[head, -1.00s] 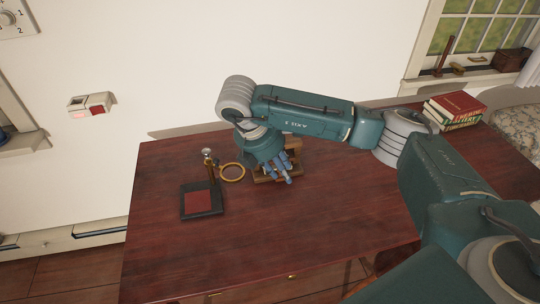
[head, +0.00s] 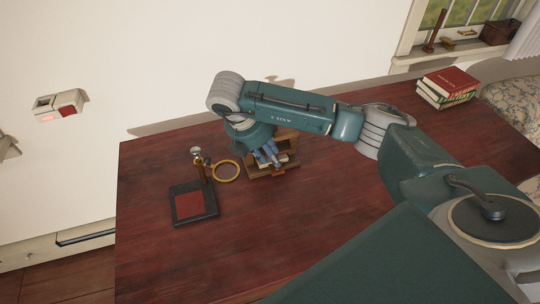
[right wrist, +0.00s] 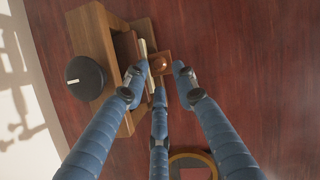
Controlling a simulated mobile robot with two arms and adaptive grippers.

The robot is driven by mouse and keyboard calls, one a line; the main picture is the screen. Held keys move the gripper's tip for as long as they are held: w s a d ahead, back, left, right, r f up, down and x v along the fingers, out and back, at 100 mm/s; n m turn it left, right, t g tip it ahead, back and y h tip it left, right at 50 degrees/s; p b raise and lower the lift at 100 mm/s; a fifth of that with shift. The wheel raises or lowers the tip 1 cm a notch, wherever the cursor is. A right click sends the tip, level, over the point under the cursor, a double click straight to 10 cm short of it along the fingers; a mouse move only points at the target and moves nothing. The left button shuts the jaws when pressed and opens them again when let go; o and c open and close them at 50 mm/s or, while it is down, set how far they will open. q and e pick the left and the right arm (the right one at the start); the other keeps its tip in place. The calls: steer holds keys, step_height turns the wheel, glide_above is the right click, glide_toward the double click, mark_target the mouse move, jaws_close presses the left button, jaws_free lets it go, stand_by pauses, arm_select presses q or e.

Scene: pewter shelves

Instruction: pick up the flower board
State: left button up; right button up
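I cannot pick out a flower pattern, so I cannot tell for sure which thing is the flower board. My right gripper (head: 268,157) is over a small wooden stand (head: 286,135) on the desk. In the right wrist view its three blue fingers (right wrist: 157,82) are spread apart, with no clear grip on anything. Between and just beyond the fingertips are a small brown block (right wrist: 161,63) and thin upright boards or books (right wrist: 127,48), one with a pale edge. The fingers partly hide the stand in the head view. My left gripper is not in view.
A gold ring (head: 238,173) and a black stand with a red pad (head: 194,204) are left of my right gripper. Stacked books (head: 447,87) lie at the desk's far right. A wall is behind the dark red desk (head: 300,215); its front middle is clear.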

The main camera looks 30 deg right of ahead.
mark_target(274, 170)
steer(key=x, duration=0.1)
steer(key=p+x, duration=0.1)
steer(key=x, duration=0.1)
steer(key=shift+s+d+f, duration=0.1)
steer(key=shift+d+f, duration=0.05)
steer(key=shift+d, duration=0.25)
steer(key=shift+f, duration=0.3)
steer(key=shift+c, duration=0.9)
steer(key=c, duration=0.4)
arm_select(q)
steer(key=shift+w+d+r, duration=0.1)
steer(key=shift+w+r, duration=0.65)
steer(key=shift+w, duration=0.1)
arm_select(e)
jaws_close()
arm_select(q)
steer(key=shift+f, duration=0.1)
